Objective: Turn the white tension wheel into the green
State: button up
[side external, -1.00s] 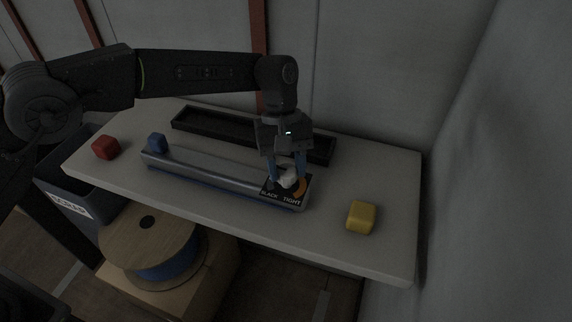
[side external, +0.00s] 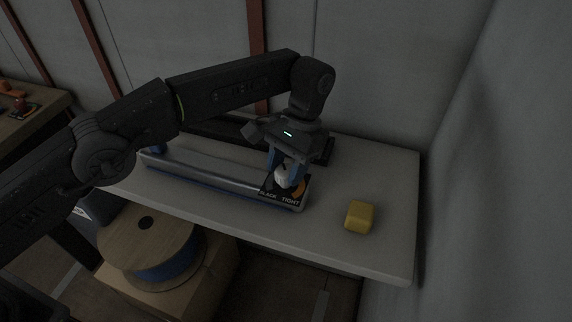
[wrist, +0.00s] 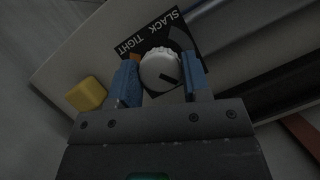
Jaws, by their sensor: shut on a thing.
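The white tension wheel (side external: 282,180) sits on a black dial plate (side external: 269,192) at the right end of a grey rail. My gripper (wrist: 160,76) points down with its blue fingers shut on the wheel, one on each side. In the wrist view the ribbed wheel (wrist: 158,68) carries a black pointer mark, toward the lower right. The plate (wrist: 151,34) reads SLACK and TIGHT. An orange arc (side external: 299,188) shows near TIGHT in the side view. I cannot make out a green zone; my fingers and the wheel hide part of the dial.
A yellow block (side external: 360,217) lies on the bench (side external: 330,235) to the right of the dial. The grey rail (side external: 215,178) runs left, with a dark tray (side external: 222,130) behind it. A cable spool (side external: 147,243) stands below the front edge. The right bench top is mostly clear.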

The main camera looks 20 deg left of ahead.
aim_at(277, 170)
jog(key=m, duration=0.2)
jog(key=m+t+y, duration=0.1)
jog(key=m, duration=0.1)
jog(key=shift+d+m+y, duration=0.1)
jog(key=shift+m+y, duration=0.2)
jog(key=shift+m, duration=0.1)
jog(key=m, duration=0.2)
jog(key=m+t, duration=0.1)
jog(key=m, duration=0.1)
jog(key=shift+s+m+t+y, duration=0.1)
jog(key=shift+m+t+y, duration=0.2)
jog(key=shift+m+y, duration=0.1)
jog(key=o, duration=0.9)
notch_tip(277, 170, up, 4)
jog(key=shift+r, duration=0.1)
jog(key=a+r, duration=0.2)
jog(key=a, duration=0.2)
jog(key=w+a+r, duration=0.1)
jog(key=a+r, duration=0.1)
jog(key=a, duration=0.1)
jog(key=a+r, duration=0.2)
jog(key=a, duration=0.2)
jog(key=shift+w+a+r, duration=0.3)
jog(key=shift+w+r, duration=0.05)
jog(key=shift+r, duration=0.05)
